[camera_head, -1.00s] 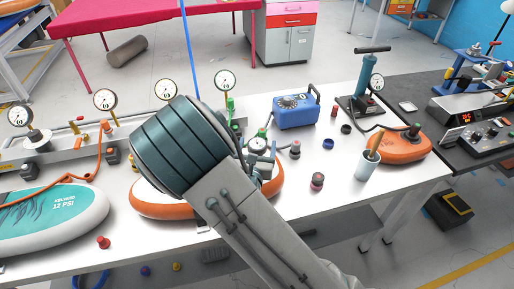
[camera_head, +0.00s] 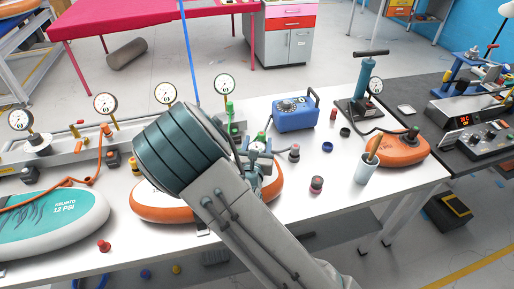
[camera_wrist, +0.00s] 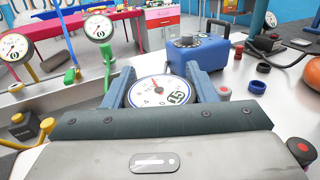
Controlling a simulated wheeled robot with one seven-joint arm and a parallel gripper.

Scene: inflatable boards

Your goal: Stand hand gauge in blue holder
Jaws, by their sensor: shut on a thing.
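The hand gauge (camera_wrist: 160,92) has a round white dial with a red needle. In the wrist view it sits between the two blue fingers of my gripper (camera_wrist: 158,76), which is shut on it. In the head view the gauge (camera_head: 258,146) shows just past my wrist, above or in front of the orange-and-white board; the exact gap is unclear. Its lower part is hidden. A small blue ring (camera_head: 327,146), which looks like the blue holder, stands on the white table to the right of my gripper. It also shows in the wrist view (camera_wrist: 257,87), apart from the gauge.
A black ring (camera_head: 345,131), a red-topped cap (camera_head: 294,153) and another dark red cap (camera_head: 316,184) stand near the blue ring. A blue box (camera_head: 295,113) is behind, and a cup (camera_head: 366,168) and orange board (camera_head: 402,149) are to the right.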

